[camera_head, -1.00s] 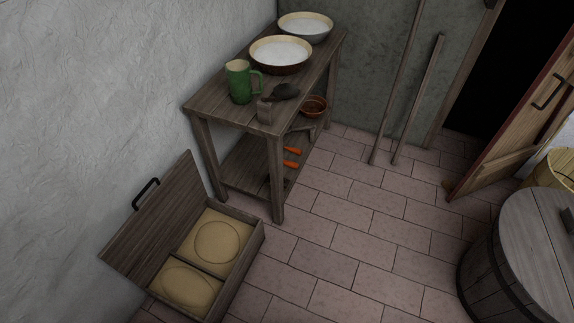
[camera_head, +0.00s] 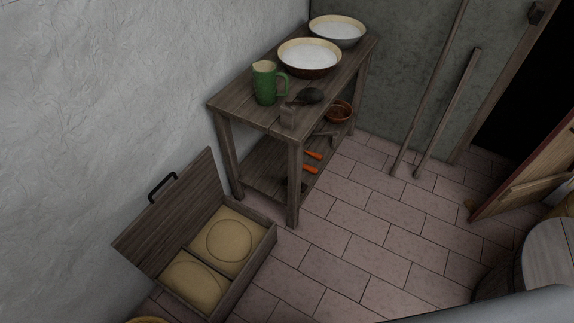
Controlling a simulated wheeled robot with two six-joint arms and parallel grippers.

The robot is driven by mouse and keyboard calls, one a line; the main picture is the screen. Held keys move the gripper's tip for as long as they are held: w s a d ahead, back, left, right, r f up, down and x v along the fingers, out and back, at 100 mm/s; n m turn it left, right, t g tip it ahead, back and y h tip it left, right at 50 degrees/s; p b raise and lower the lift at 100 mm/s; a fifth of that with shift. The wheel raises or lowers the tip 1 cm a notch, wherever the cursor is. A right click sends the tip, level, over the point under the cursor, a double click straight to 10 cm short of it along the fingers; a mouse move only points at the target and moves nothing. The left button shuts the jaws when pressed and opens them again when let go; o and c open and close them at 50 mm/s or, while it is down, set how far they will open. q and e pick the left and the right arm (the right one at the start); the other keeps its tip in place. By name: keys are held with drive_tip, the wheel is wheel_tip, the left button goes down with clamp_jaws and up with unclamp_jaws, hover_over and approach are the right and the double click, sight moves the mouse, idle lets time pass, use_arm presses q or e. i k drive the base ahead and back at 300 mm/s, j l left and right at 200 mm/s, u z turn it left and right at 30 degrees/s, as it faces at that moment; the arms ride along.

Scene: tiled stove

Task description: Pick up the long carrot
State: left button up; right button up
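Two small orange carrots show on the lower shelf of the wooden table: an upper one (camera_head: 313,155) and a lower one (camera_head: 310,170). Both lie near the shelf's right edge, partly in shadow. I cannot tell from here which is longer. The wooden table (camera_head: 240,104) stands against the left wall. Neither of my grippers is in view. A pale grey shape at the bottom right edge may be part of my own body.
On the tabletop stand a green mug (camera_head: 264,84) and two bowls of white content (camera_head: 310,56), (camera_head: 337,29). A barrel (camera_head: 552,250) stands at right. Tiled floor (camera_head: 370,225) between is clear.

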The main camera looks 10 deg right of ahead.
sight(311, 170)
drive_tip(key=i+l+u, duration=0.15)
drive_tip(key=l, duration=0.2)
drive_tip(key=i+l+u, duration=0.1)
drive_tip(key=l, duration=0.3)
drive_tip(key=i+l+u, duration=0.15)
drive_tip(key=i+l, duration=0.15)
drive_tip(key=l, duration=0.15)
drive_tip(key=i+l+u, duration=0.15)
drive_tip(key=l, duration=0.25)
drive_tip(key=i+l+u, duration=0.1)
drive_tip(key=l, duration=0.35)
